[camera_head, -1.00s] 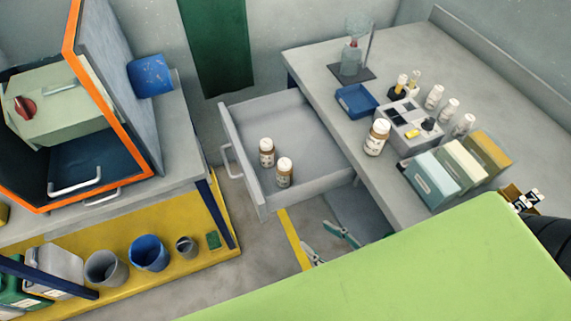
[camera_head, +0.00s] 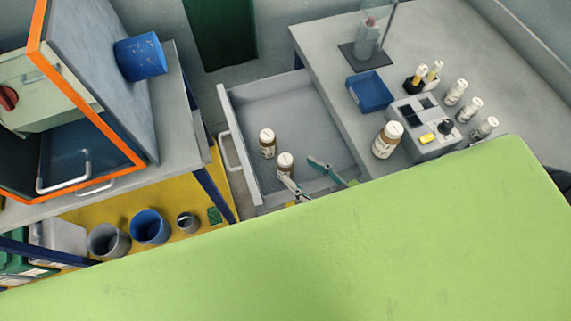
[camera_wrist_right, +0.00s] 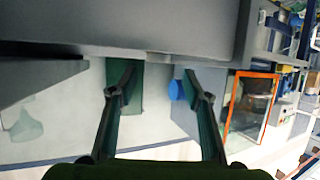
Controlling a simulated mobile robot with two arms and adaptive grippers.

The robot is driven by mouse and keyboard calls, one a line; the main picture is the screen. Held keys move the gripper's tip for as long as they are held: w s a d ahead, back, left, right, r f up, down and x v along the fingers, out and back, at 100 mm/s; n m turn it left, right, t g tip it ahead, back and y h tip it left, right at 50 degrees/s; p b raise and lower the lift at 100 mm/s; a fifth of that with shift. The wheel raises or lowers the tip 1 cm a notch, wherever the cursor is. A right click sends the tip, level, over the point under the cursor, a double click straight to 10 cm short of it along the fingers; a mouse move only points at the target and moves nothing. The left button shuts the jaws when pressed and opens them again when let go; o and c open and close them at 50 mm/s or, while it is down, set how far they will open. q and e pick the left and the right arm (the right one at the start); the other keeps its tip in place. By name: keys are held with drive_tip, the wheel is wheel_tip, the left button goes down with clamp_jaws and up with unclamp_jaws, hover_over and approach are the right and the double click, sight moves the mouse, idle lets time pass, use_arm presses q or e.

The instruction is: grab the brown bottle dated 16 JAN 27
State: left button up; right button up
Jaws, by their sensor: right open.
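Two brown bottles with white caps and pale labels stand in the open grey drawer (camera_head: 235,108): a back-left bottle (camera_head: 267,143) and a front-right bottle (camera_head: 286,164). A larger brown bottle (camera_head: 387,140) stands on the bench. I cannot read any date. My right gripper (camera_head: 296,168) is open and empty over the drawer's front right part, its left fingertip close beside the front-right bottle; I cannot tell if they touch. In the right wrist view its spread fingers (camera_wrist_right: 160,82) show no bottle between them. My left gripper is out of view.
A blue tray (camera_head: 370,91), a grey holder (camera_head: 426,144) and several white bottles stand on the bench (camera_head: 445,42), right of the drawer. An orange-framed cabinet (camera_head: 86,181) stands left. The drawer's back is clear.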

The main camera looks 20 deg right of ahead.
sight(290, 164)
drive_tip(key=shift+x, duration=1.75)
drive_tip(key=shift+w+a+f+p, duration=0.1)
drive_tip(key=shift+w+f+p, duration=0.1)
drive_tip(key=shift+w+p, duration=0.15)
drive_tip(key=shift+f+p+x, duration=0.25)
drive_tip(key=shift+p+x, duration=0.2)
drive_tip(key=shift+x, duration=1.6)
drive_tip(key=shift+s, duration=0.15)
clamp_jaws()
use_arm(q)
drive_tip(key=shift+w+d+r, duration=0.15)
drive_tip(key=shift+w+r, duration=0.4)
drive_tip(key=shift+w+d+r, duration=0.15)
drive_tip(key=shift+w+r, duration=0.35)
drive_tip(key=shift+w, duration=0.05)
